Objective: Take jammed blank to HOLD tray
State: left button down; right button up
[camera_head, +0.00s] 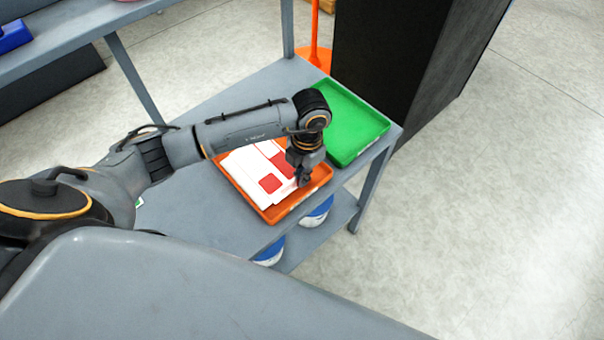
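White blanks with red patches (262,172) lie in the orange tray (277,211) on the grey table; which one is the jammed blank I cannot tell. My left gripper (303,182) points down over the right part of the orange tray, at the right edge of the blanks. Its fingers are small and dark here, and I cannot see whether they are open or grip a blank. No HOLD label is readable on either tray. My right gripper is not in view.
A green tray (352,140) stands empty beside the orange one at the table's far right. The grey table (225,217) is bare to the left. Blue and white round items (316,214) sit on the shelf below. A black cabinet (390,60) stands behind.

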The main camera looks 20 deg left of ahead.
pick_arm(q)
jog(key=c, duration=0.8)
grip_release()
jog(key=shift+c, duration=0.2)
jog(key=shift+o, duration=0.2)
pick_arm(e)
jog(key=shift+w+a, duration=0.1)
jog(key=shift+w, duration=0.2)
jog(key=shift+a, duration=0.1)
pick_arm(q)
jog(key=shift+r, duration=0.1)
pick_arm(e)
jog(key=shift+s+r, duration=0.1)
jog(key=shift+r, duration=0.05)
pick_arm(q)
jog(key=shift+r+p, duration=2.75)
jog(key=shift+r, duration=1.2)
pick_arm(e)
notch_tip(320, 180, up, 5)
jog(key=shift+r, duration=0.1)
